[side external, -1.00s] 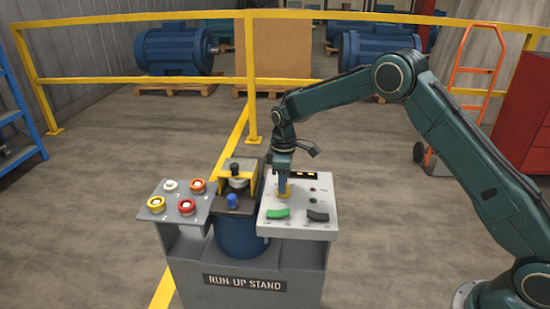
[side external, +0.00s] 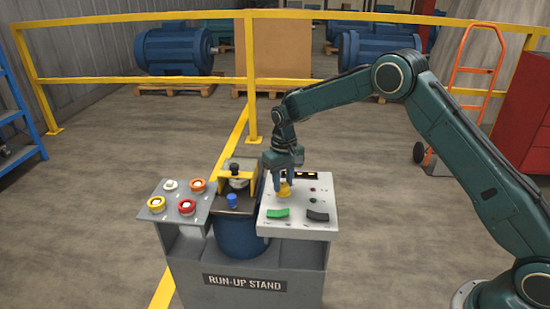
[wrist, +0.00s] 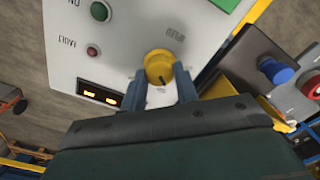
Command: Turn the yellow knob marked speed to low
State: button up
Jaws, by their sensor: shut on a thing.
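The yellow knob (side external: 284,190) sits on the light grey control panel (side external: 315,215) of the run-up stand. My gripper (side external: 283,181) reaches down from above with its fingers on either side of the knob and is shut on it.
A green switch (side external: 278,213) and a dark switch (side external: 317,215) lie on the panel in front of the knob. A lit display (side external: 306,175) is behind it. To the left are a blue knob (side external: 232,201) and a plate (side external: 177,212) with several coloured rings. A yellow railing (side external: 100,80) runs behind.

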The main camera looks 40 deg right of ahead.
aim_at(283, 184)
jog(key=shift+m, duration=1.7)
jog(key=shift+r, duration=0.1)
jog(key=o, duration=1)
notch_tip(283, 184, up, 14)
jog(key=shift+f, duration=0.15)
